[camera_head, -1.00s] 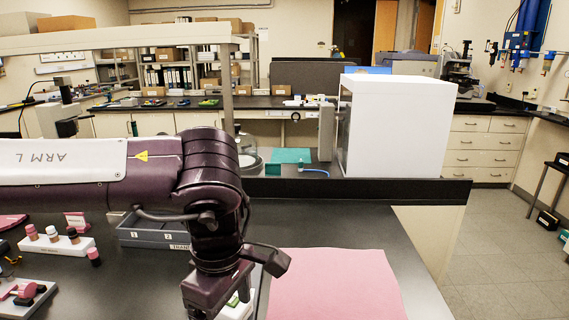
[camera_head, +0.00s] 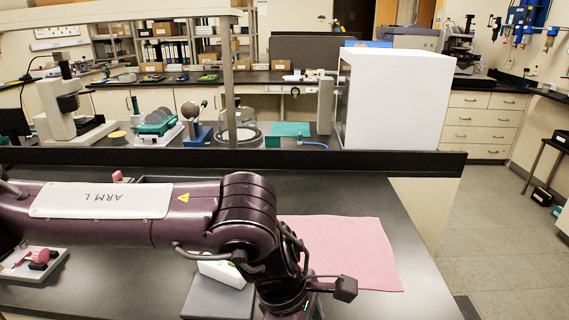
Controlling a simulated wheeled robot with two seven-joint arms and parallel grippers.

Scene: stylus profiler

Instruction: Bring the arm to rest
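My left arm, marked "ARM L" (camera_head: 105,200), comes in from the left in the head view and lies across the dark bench. Its elbow bends down at the centre, and the lower link (camera_head: 285,280) runs out of the bottom edge. The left gripper is below the picture. My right arm and its gripper do not show. The arm hides part of the bench and most of a tray behind it.
A pink mat (camera_head: 350,250) lies right of the arm. A grey block with a white item (camera_head: 225,270) is below the elbow. A white holder with pink parts (camera_head: 35,265) is at lower left. A raised black ledge (camera_head: 300,160) carries a white box (camera_head: 395,100) and instruments.

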